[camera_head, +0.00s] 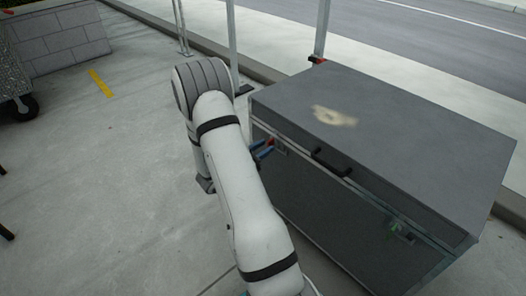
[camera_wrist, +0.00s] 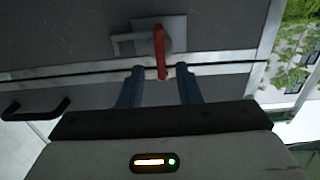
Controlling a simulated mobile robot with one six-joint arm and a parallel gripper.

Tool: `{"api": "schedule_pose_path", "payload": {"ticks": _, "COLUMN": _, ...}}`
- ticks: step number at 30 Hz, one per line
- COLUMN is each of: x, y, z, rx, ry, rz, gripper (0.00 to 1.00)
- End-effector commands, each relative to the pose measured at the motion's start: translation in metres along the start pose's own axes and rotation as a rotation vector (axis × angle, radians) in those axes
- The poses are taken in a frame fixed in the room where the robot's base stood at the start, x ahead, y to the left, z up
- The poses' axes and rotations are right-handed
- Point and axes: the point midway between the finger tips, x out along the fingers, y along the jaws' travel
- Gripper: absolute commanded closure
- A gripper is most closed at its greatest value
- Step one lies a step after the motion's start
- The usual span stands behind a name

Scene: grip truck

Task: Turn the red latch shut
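The red latch (camera_wrist: 160,52) is on a metal plate on the front of a grey case (camera_head: 450,130). In the wrist view its red handle lies across the pale metal seam strip of the case. My gripper (camera_wrist: 160,72) has its two blue fingers apart, one on each side of the handle's end, with gaps visible between. In the head view my gripper (camera_head: 264,149) is at the upper left of the case's front, beside the red latch (camera_head: 270,142). I cannot tell whether a finger touches the handle.
A black carry handle (camera_head: 330,162) sticks out from the case front, right of the latch. A green latch (camera_head: 401,232) is farther right. Metal posts (camera_head: 232,45) stand behind the case. Open concrete floor (camera_head: 100,190) lies to the left, with a wheeled cart (camera_head: 15,85) beyond.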

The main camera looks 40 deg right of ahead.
Motion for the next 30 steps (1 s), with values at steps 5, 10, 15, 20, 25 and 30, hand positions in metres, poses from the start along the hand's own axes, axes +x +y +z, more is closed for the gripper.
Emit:
{"api": "schedule_pose_path", "payload": {"ticks": 5, "x": 0.018, "y": 0.0, "z": 0.001, "rx": 0.001, "ry": -0.001, "rz": 0.0, "gripper": 0.69}}
{"api": "schedule_pose_path", "payload": {"ticks": 10, "x": 0.022, "y": 0.0, "z": 0.0, "rx": 0.0, "ry": -0.001, "rz": -0.002, "gripper": 0.69}}
{"api": "schedule_pose_path", "payload": {"ticks": 15, "x": 0.022, "y": 0.0, "z": 0.0, "rx": 0.0, "ry": -0.001, "rz": -0.001, "gripper": 0.71}}
{"api": "schedule_pose_path", "payload": {"ticks": 20, "x": 0.022, "y": 0.0, "z": 0.0, "rx": 0.0, "ry": -0.001, "rz": -0.001, "gripper": 0.84}}
{"api": "schedule_pose_path", "payload": {"ticks": 25, "x": 0.022, "y": 0.0, "z": 0.0, "rx": 0.0, "ry": -0.001, "rz": 0.0, "gripper": 0.98}}
{"api": "schedule_pose_path", "payload": {"ticks": 30, "x": 0.022, "y": 0.001, "z": 0.0, "rx": -0.001, "ry": -0.002, "rz": 0.001, "gripper": 1.0}}
